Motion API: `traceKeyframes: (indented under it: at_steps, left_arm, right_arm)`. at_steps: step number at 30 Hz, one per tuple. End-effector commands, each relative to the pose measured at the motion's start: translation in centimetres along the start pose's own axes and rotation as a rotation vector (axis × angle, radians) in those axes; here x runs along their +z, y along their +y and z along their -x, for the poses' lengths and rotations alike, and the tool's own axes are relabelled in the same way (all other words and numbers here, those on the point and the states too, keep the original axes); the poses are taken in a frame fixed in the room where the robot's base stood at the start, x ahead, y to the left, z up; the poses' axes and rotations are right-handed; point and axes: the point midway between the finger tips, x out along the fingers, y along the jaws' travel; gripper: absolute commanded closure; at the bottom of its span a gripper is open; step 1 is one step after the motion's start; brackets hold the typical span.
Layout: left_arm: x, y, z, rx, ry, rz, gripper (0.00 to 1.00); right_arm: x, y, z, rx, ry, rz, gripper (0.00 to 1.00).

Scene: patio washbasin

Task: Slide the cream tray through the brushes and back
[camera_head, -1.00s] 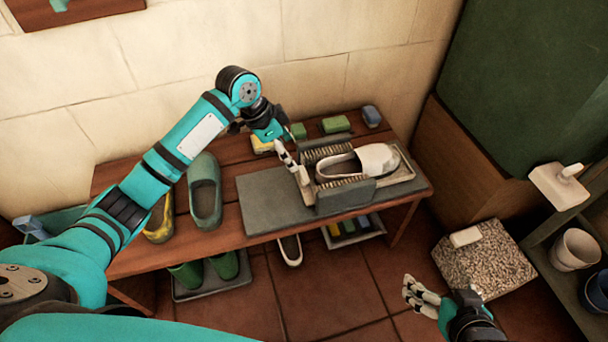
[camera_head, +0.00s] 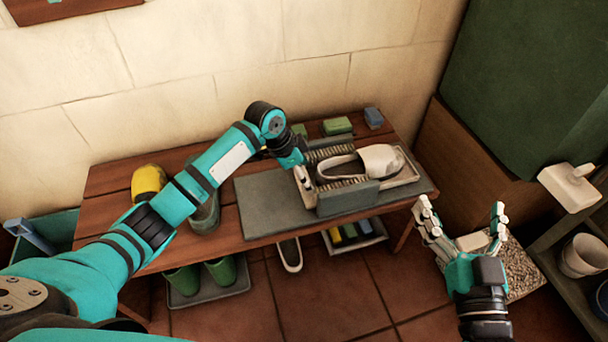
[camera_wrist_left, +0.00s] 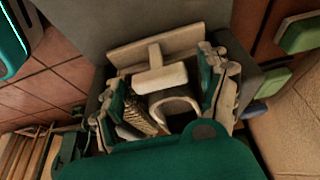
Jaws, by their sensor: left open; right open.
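The cream tray (camera_head: 408,178) lies between two brushes on a grey board on the bench, with a cream slip-on shoe (camera_head: 380,160) in it. The back brush (camera_head: 330,152) and front brush (camera_head: 345,183) flank the shoe, the front one partly behind a grey block. My left gripper (camera_head: 303,178) is at the tray's left end. In the left wrist view its open fingers (camera_wrist_left: 168,100) stand either side of a cream T-shaped piece (camera_wrist_left: 160,78) and the shoe opening; I cannot tell if they touch. My right gripper (camera_head: 464,210) is open and empty, right of the bench.
Green sponges (camera_head: 337,126) and a blue one (camera_head: 373,118) lie along the bench's back edge. A green clog and a yellow shoe (camera_head: 149,181) stand at its left, the clog partly behind my arm. A speckled block (camera_head: 524,270) and a shelf with cups (camera_head: 583,255) stand at right.

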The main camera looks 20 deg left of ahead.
Motion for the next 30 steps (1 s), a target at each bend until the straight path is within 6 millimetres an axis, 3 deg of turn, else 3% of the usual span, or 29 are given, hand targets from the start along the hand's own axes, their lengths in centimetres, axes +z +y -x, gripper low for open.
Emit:
traceKeyframes:
  at_steps: [8,26,30]
  left_arm:
    - [-0.04,0.00,-0.07,0.000,0.000,0.000,0.23]
    - [-0.02,0.01,-0.06,0.000,0.000,0.000,1.00]
    - [0.00,0.01,-0.05,0.000,0.000,0.000,1.00]
  right_arm:
    - [-0.17,-0.03,-0.02,0.000,0.009,0.000,0.00]
    - [-0.17,-0.03,-0.01,0.000,0.008,0.000,0.00]
    - [-0.19,-0.03,-0.02,0.000,0.007,-0.001,0.00]
